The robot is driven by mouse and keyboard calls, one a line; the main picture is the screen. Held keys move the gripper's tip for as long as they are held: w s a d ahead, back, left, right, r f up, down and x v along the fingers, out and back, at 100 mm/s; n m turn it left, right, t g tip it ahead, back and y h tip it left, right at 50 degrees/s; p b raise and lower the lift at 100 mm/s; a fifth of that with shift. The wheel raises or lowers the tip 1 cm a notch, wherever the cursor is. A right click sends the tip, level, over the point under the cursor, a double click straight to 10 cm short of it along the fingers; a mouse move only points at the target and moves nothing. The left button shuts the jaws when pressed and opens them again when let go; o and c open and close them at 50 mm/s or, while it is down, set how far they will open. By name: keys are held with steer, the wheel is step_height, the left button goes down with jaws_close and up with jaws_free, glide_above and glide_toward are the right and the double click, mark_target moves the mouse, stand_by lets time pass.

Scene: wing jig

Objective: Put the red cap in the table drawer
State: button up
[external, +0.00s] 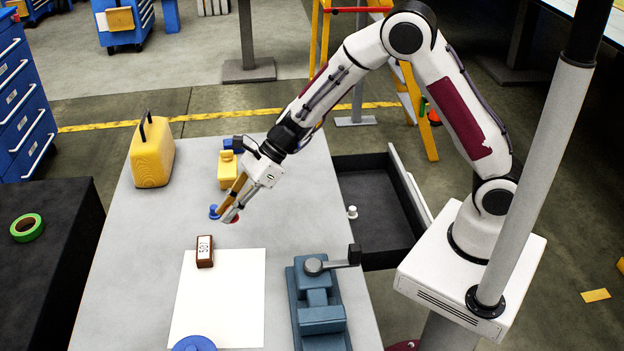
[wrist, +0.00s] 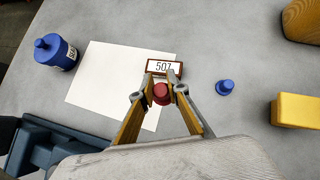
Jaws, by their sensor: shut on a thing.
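The red cap (wrist: 161,94) sits between the fingertips of my gripper (wrist: 160,88) in the wrist view. In the external view the red cap (external: 231,217) shows partly below my gripper (external: 231,210), which is shut on it. The cap appears to be at or just above the grey table; I cannot tell if it touches. The table drawer (external: 370,205) is open at the table's right side, dark inside, with a small white piece (external: 352,212) in it.
A blue cap (external: 214,211) stands close beside my gripper. A brown numbered block (external: 205,252) lies by a white sheet (external: 245,295). A blue-grey vise (external: 318,300), a yellow can (external: 152,158) and a yellow block (external: 228,172) stand on the table.

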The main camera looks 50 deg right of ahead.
steer(key=w+d+m+t+h, duration=0.1)
steer(key=w+d+m+t, duration=0.3)
steer(key=d, duration=1.1)
steer(key=shift+g+h, duration=0.5)
steer(key=shift+g, duration=0.2)
steer(key=s+d+f, duration=0.1)
steer(key=s+d, duration=0.1)
steer(key=d, duration=0.4)
steer(key=s+d+f, duration=0.1)
steer(key=s+d, duration=0.1)
steer(key=d, duration=0.5)
steer(key=s+d+f, duration=0.2)
steer(key=s+d, duration=0.1)
steer(key=d, duration=0.3)
steer(key=shift+s+d+f, duration=0.1)
steer(key=shift+d, duration=0.05)
steer(key=s+n+g+y, duration=0.2)
steer(key=s+n+g, duration=0.1)
steer(key=s, duration=1.1)
steer(key=shift+a+f+n, duration=0.4)
steer(key=shift+n, duration=0.4)
steer(key=shift+f, duration=0.15)
